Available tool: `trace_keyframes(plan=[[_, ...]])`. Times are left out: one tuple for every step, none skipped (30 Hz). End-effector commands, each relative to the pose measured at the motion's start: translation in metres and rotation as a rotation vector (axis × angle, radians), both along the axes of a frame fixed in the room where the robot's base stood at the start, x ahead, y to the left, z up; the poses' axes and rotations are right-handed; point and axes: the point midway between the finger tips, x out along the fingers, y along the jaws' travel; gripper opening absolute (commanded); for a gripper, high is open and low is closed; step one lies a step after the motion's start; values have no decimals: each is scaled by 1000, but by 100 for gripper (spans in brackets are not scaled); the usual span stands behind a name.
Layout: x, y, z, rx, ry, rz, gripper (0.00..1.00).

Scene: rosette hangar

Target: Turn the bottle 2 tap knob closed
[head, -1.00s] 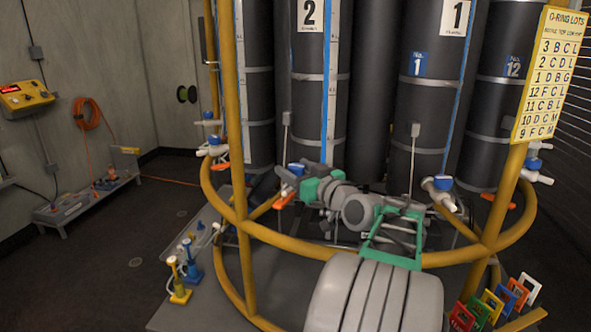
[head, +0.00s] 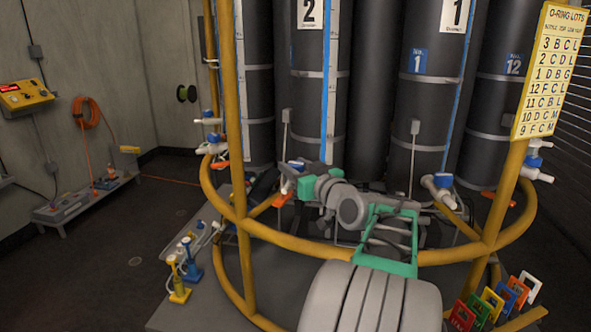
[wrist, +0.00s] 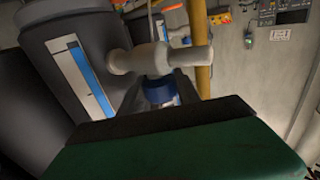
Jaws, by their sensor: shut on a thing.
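Bottle 2 (head: 309,100) is a tall dark cylinder with a white "2" label, at the back of the yellow ring frame. Its tap is low in front of it. In the wrist view the pale tap body (wrist: 165,58) shows clearly, with the blue knob (wrist: 160,92) below it. In the head view my gripper hides most of the knob.
The yellow ring rail (head: 290,257) passes below my arm, and yellow posts (head: 232,130) stand on both sides. Another tap with a blue knob (head: 443,181) is at right. Open floor lies at left.

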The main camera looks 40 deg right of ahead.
Motion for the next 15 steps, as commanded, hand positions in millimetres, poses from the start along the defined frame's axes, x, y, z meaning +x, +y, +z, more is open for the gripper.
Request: trace_keyframes(plan=[[0, 2, -2, -4, -3, -17, 0], [0, 1, -2, -3, -3, -28, 0], [0, 1, -1, -3, -3, -36, 0], [-1, 1, 0, -3, -3, -40, 0], [-1, 0, 0, -2, -3, -42, 0], [-1, 0, 0, -1, -2, -42, 0], [-1, 0, 0, -1, -2, -42, 0], [-1, 0, 0, -1, -2, -41, 0], [-1, 0, 0, -1, -2, -41, 0], [-1, 0, 0, -1, -2, -41, 0], [-1, 0, 0, -1, -2, -41, 40], [-1, 0, 0, -1, -2, -41, 43], [-1, 0, 0, -1, -2, -41, 46], [-1, 0, 0, -1, -2, -41, 48], [-1, 0, 0, -1, -2, -41, 52]])
